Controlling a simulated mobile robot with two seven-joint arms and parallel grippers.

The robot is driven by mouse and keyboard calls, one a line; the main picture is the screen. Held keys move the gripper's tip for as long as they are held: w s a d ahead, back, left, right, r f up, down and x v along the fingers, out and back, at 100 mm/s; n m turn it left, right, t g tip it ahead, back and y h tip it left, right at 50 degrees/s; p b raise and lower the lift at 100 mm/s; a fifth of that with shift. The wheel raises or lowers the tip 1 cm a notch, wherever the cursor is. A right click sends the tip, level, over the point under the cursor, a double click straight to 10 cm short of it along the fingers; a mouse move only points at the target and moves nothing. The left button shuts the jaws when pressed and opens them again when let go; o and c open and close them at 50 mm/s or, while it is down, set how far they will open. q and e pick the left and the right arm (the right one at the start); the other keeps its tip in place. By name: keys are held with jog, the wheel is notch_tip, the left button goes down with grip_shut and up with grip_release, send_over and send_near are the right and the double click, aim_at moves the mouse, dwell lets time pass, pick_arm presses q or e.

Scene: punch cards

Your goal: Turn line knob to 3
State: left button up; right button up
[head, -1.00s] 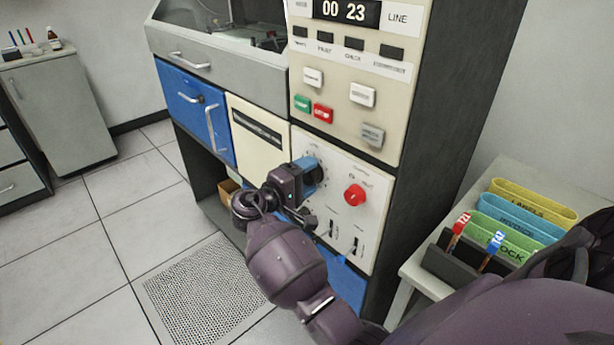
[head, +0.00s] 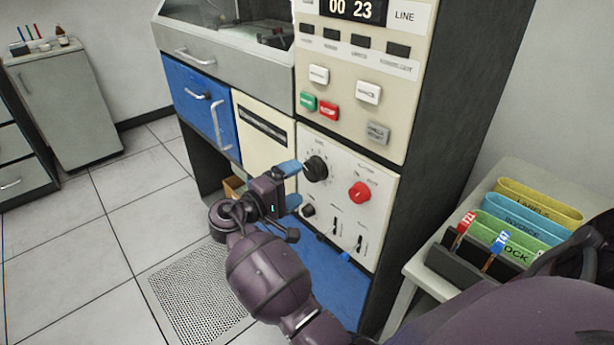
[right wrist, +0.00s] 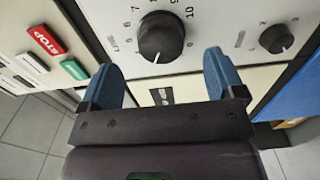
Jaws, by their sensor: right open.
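The large black knob (head: 316,168) sits on the white lower panel (head: 342,165), inside a ring of marks. In the right wrist view the large knob (right wrist: 161,37) shows numbers up to 10 around it and a white pointer line at its lower edge. A smaller black knob (head: 308,210) is below it; in the right wrist view this small knob (right wrist: 277,38) has a 2 and a 3 near it. My left gripper is not seen.
A red knob (head: 359,192) is right of the large knob, with slide switches (head: 361,235) below. Red and green buttons (head: 328,111) are above. A side table (head: 415,262) with coloured card holders stands at the right. The floor at left is clear.

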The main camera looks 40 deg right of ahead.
jog(key=shift+s+a, duration=0.2)
jog(key=shift+a, duration=2.25)
